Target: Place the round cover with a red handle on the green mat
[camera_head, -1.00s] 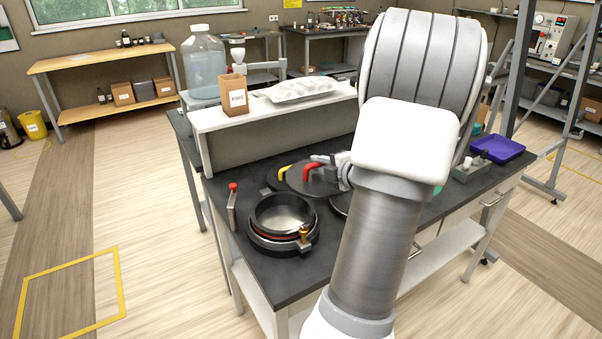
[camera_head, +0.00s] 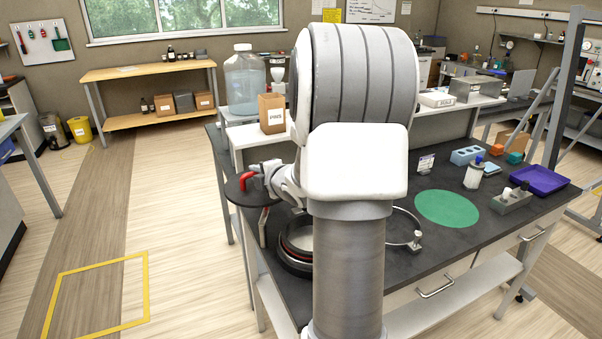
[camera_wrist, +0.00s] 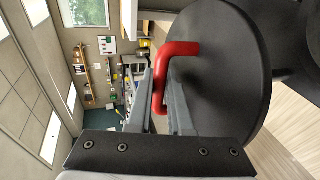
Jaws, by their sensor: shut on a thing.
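The round cover (camera_head: 238,192) is a dark disc with a red handle (camera_head: 247,182). My gripper (camera_head: 258,173) is shut on this handle and holds the cover near the bench's left end. In the wrist view, the red handle (camera_wrist: 166,72) sits between the fingers (camera_wrist: 158,100), and the dark disc (camera_wrist: 225,75) appears nearly edge-up at right. The green mat (camera_head: 447,208) is a flat, bare disc on the dark bench top, right of my arm and well apart from the cover. My arm hides the middle of the bench.
A dark port ring (camera_head: 295,250) is partly hidden behind my arm. A thin metal ring clamp (camera_head: 412,240) lies left of the mat. A white-lidded bottle (camera_head: 473,176), grey block (camera_head: 513,201), blue rack (camera_head: 466,155) and purple tray (camera_head: 540,180) stand beyond the mat. A raised shelf holds a box (camera_head: 271,113).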

